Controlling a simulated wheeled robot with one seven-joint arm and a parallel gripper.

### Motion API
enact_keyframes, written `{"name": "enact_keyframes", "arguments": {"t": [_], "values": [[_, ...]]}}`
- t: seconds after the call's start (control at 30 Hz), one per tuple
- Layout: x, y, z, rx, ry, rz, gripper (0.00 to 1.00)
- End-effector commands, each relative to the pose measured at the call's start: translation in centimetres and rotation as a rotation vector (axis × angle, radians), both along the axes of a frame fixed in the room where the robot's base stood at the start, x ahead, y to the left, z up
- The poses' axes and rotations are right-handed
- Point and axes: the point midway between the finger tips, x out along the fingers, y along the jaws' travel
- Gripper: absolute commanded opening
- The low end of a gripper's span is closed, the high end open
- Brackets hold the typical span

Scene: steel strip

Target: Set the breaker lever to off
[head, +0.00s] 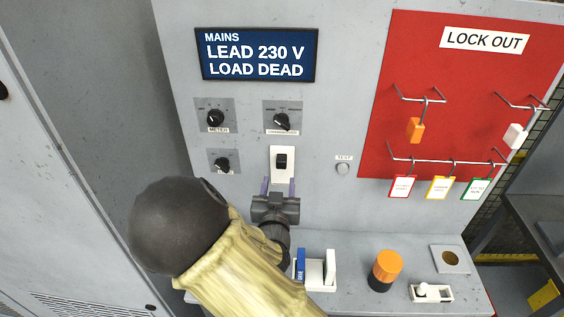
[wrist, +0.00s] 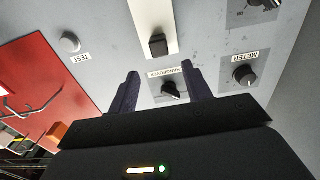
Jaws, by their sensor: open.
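The breaker lever (head: 282,161) is a small black block on an upright white plate (head: 282,176) on the grey panel. It also shows in the wrist view (wrist: 158,46), where the panel appears upside down. I cannot tell its setting from any mark. My gripper (head: 278,187) is open and empty, its two purple fingers pointing at the panel just below the lever in the head view. In the wrist view the fingertips (wrist: 160,69) are spread apart, with the lever beyond them and not between them. No contact with the lever shows.
A blue sign (head: 257,54) reads "MAINS LEAD 230 V LOAD DEAD". Black knobs (head: 215,118) sit left of and above the lever, and a test button (head: 343,168) to its right. A red lock-out board (head: 470,100) holds hooks and tags. An orange-topped knob (head: 387,267) stands on the ledge.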

Motion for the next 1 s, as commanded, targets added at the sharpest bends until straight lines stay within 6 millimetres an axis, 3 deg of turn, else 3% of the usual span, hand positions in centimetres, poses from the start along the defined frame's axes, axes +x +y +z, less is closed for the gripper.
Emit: {"name": "enact_keyframes", "arguments": {"t": [0.5, 0.67, 0.93, 1.0], "values": [[8.9, -0.3, 0.1, -0.002, -0.002, 0.001, 0.49], [10.0, -0.3, 0.0, -0.001, 0.000, 0.001, 0.49], [10.2, -0.3, 0.0, -0.001, 0.000, 0.001, 0.49], [10.2, -0.3, 0.0, -0.001, 0.000, 0.001, 0.37]]}}
